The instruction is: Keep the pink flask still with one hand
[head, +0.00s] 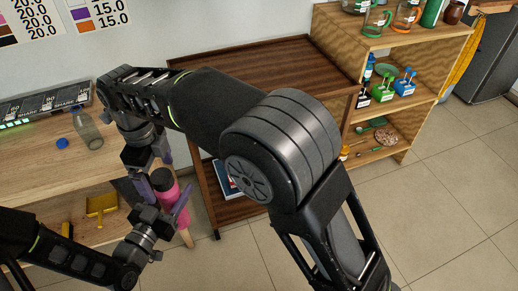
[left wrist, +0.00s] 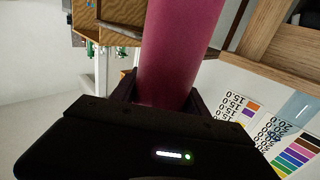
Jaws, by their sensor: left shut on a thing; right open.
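The pink flask (head: 172,206) stands upright beside the right edge of the wooden table, with a dark band near its top. My left gripper (head: 168,209) comes from below left and is shut around the flask's body. In the left wrist view the flask (left wrist: 178,50) fills the space between the fingers. My right gripper (head: 153,166) reaches across from the right and points down at the flask's top. It is open, with fingers near the top; whether they touch it cannot be told. My right arm hides part of the scene.
A clear bottle (head: 86,130) and a blue cap (head: 62,143) are on the table (head: 30,165). A yellow dustpan (head: 101,205) sits below. A dark wood shelf (head: 250,68) stands behind. A lighter shelf (head: 440,50) at right holds bottles. Tiled floor is open at right.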

